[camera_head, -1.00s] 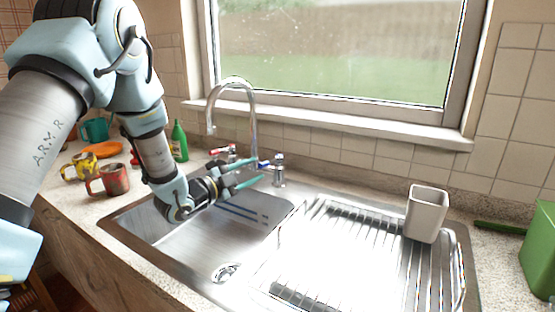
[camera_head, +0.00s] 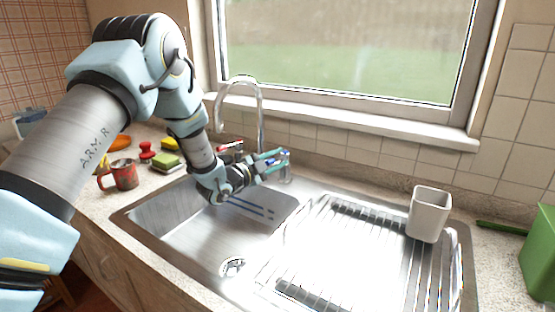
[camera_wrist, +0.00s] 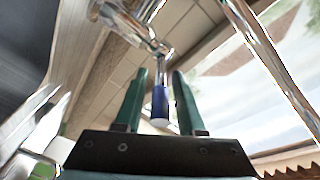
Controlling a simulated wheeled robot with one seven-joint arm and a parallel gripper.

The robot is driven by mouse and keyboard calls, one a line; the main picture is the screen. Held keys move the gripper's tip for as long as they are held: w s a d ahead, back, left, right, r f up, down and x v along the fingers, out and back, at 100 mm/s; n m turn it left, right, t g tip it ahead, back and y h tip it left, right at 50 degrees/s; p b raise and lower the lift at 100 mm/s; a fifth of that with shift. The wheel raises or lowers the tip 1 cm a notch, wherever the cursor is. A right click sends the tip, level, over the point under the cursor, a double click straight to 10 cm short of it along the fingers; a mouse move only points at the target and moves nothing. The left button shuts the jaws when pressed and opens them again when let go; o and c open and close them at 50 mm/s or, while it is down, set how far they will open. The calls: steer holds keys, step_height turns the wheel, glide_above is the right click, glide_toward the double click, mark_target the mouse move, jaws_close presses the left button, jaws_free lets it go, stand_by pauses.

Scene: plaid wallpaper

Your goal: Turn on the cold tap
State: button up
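The cold tap has a blue-ended lever (camera_head: 285,154) on a chrome body at the back of the sink, right of the tall curved spout (camera_head: 262,115). The red-marked tap (camera_head: 231,147) is left of the spout. My gripper (camera_head: 279,157) is at the blue lever, with its teal fingers pointing right. In the wrist view, the blue lever (camera_wrist: 160,102) lies between the two green fingers of my gripper (camera_wrist: 161,80). The fingers are apart, with a visible gap on each side of the lever. My arm hides part of the counter and sink rim.
The steel sink basin (camera_head: 185,235) is empty below my gripper. A red mug (camera_head: 122,175) and sponges (camera_head: 168,160) are on the left counter. The window sill (camera_head: 350,120) runs behind.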

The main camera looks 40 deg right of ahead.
jaws_close()
stand_by(1.1)
